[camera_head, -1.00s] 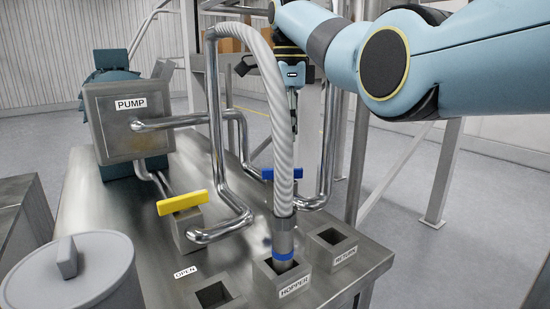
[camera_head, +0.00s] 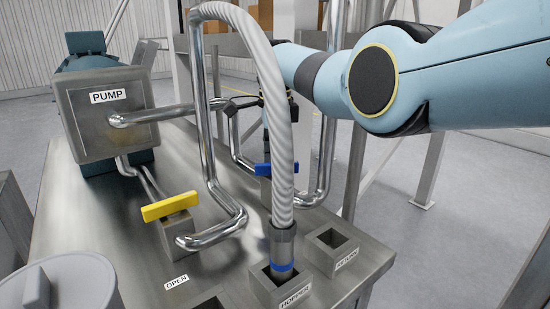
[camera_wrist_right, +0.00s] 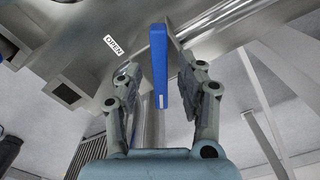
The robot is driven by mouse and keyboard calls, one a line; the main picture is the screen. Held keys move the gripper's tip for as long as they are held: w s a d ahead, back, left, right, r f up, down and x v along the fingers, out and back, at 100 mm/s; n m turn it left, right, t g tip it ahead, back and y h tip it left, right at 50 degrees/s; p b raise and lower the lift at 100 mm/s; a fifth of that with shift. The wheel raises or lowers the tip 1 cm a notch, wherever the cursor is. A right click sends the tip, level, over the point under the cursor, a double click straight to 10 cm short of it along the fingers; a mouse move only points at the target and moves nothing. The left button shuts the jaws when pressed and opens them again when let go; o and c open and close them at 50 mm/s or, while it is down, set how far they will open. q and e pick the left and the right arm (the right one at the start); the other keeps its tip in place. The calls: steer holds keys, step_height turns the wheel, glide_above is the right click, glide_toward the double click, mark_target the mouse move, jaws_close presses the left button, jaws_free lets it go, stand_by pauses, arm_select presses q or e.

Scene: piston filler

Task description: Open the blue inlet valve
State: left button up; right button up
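The blue inlet valve handle (camera_head: 263,169) sits on a small block behind the white ribbed hose, which partly hides it. In the right wrist view the blue handle (camera_wrist_right: 160,66) is a long narrow bar seen between the two fingertips of my right gripper (camera_wrist_right: 163,74). The fingers are open, with a gap on each side of the bar. In the head view my right gripper (camera_head: 265,104) is mostly hidden behind the hose, above the blue handle. My left gripper is not in view.
The ribbed hose (camera_head: 275,110) arches down into the HOPPER socket (camera_head: 282,291), with the RETURN socket (camera_head: 333,252) beside it. Steel pipes (camera_head: 206,130) run around the valve. A yellow valve handle (camera_head: 170,206) and the PUMP box (camera_head: 108,112) stand to the left.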

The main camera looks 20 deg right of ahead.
steer(key=shift+f, duration=0.25)
steer(key=shift+c, duration=0.2)
jaws_close()
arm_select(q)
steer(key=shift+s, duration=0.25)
